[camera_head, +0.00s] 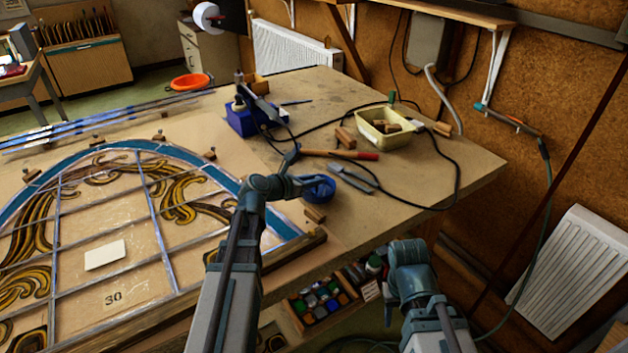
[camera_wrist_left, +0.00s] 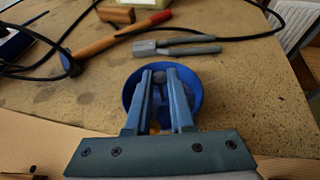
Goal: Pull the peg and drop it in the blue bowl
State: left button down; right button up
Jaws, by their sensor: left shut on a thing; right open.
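The blue bowl (camera_head: 327,194) stands on the table near its front edge, and it also shows in the left wrist view (camera_wrist_left: 197,88). My left gripper (camera_head: 314,183) is directly over the bowl, its fingers pointing into its outline (camera_wrist_left: 160,75). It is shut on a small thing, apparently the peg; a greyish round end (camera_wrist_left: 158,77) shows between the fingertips. The fingers hide most of the peg and of the bowl's inside. My right gripper (camera_head: 389,308) hangs low beyond the table's front edge, away from the bowl, mostly hidden by its own wrist, open.
The leaded panel (camera_head: 105,256) fills the left of the table. Pliers (camera_head: 352,179), a hammer (camera_head: 340,155), a cream tub (camera_head: 385,135) and a black cable lie behind the bowl. A small wooden block (camera_head: 315,214) is in front of it. The right table corner is clear.

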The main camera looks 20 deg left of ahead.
pick_arm(q)
jog(key=c, duration=0.7)
grip_release()
jog(key=p+v, duration=0.5)
jog(key=v, duration=0.9)
jog(key=shift+w, duration=0.15)
